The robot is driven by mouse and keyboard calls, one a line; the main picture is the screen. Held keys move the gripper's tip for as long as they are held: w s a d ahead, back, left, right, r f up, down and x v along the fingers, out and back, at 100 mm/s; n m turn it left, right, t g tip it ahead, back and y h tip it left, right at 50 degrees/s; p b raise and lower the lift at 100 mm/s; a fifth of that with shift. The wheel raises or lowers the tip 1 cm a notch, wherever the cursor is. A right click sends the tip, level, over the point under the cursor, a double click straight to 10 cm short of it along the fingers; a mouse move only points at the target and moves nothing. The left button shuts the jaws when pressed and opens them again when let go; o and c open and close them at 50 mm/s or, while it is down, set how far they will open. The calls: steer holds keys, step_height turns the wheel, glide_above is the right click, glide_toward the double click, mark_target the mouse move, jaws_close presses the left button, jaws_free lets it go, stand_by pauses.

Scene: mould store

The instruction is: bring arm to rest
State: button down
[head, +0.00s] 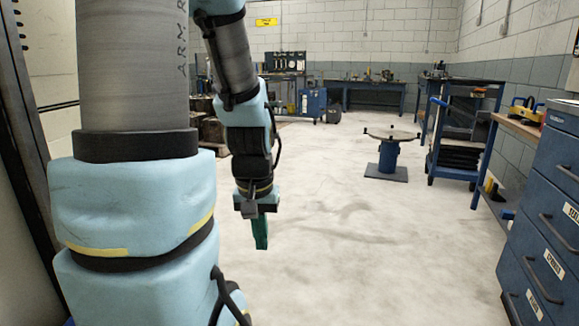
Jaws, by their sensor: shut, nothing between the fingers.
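My gripper (260,234) hangs at the end of my arm in the head view, a little left of the picture's middle. Its green fingers point down and are shut with nothing between them. It is above the pale floor (340,240) and apart from every object around it. My arm's large light-blue and grey links fill the left side of the view and hide what is behind them.
A round-topped stand (388,155) is on the floor ahead. A blue cart (452,155), a workbench (520,127) and a blue drawer cabinet (545,215) line the right side. Blue benches (365,90) are at the back wall. The middle floor is clear.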

step_height(320, 180, up, 29)
steer(key=p, duration=2.8)
steer(key=shift+s+a+f, duration=0.15)
steer(key=shift+s+a, duration=0.15)
steer(key=shift+a, duration=0.15)
steer(key=shift+d, duration=0.15)
